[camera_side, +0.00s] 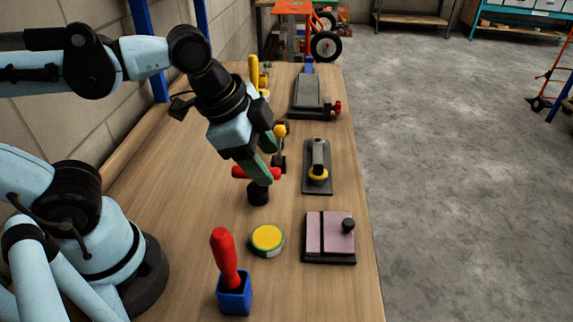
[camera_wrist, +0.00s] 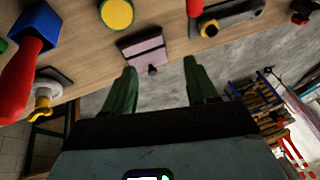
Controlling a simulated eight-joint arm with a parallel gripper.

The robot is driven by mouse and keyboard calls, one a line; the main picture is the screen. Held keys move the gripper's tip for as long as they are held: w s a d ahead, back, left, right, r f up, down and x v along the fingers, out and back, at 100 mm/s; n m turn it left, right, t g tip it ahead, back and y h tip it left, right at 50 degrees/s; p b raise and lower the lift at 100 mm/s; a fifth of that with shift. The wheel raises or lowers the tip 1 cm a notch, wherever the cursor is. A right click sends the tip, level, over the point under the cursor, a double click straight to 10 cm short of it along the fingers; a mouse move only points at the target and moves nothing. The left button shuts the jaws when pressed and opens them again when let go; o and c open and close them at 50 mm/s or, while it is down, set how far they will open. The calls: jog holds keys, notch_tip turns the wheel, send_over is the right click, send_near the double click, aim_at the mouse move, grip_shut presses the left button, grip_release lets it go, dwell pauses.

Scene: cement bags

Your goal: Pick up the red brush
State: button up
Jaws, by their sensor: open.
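A red handle (camera_side: 224,255) stands upright, slightly tilted, in a blue square holder (camera_side: 235,295) at the front of the table. If it is the brush, its bristle end is hidden in the holder. In the wrist view, a red handle (camera_wrist: 18,80) and blue block (camera_wrist: 38,22) show at the left edge. My gripper (camera_side: 268,165) has two green fingers, is open and hovers above the table, behind and right of the red handle. In the wrist view, my gripper (camera_wrist: 160,66) holds nothing between its fingers. A red bar (camera_side: 240,173) is partly hidden behind the fingers, above a black base (camera_side: 258,193).
A yellow disc (camera_side: 267,238) with a green rim lies right of the holder. A pink block on a black plate (camera_side: 329,235), a grey tool with a yellow ring (camera_side: 317,165) and a grey flat tool (camera_side: 310,95) line the right edge. A wall borders the left.

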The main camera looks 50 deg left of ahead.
aim_at(225, 234)
jog(key=s+d+r+m+g, duration=0.1)
jog(key=s+d+r+m, duration=0.1)
jog(key=m, duration=0.4)
jog(key=s+d+r+m+g+y, duration=0.1)
jog(key=s+d+r+m+g, duration=0.1)
jog(key=s+d+m, duration=0.2)
jog(key=s+d+r+m+g, duration=0.1)
jog(key=s+d+r+m, duration=0.2)
jog(key=s+m, duration=0.3)
jog(key=shift+s+d+m+g, duration=0.1)
jog(key=shift+m+g, duration=0.2)
jog(key=shift+m, duration=1.7)
jog(key=shift+s+f, duration=0.1)
jog(key=shift+f, duration=0.15)
notch_tip(225, 234, down, 6)
jog(key=shift+f, duration=0.1)
jog(key=shift+s+a+f, duration=0.1)
jog(key=shift+a+f, duration=0.1)
jog(key=shift+f, duration=1.15)
jog(key=shift+s+a+f, duration=0.1)
jog(key=shift+a+f, duration=0.1)
jog(key=shift+f, duration=1.1)
jog(key=shift+c, duration=0.3)
grip_shut()
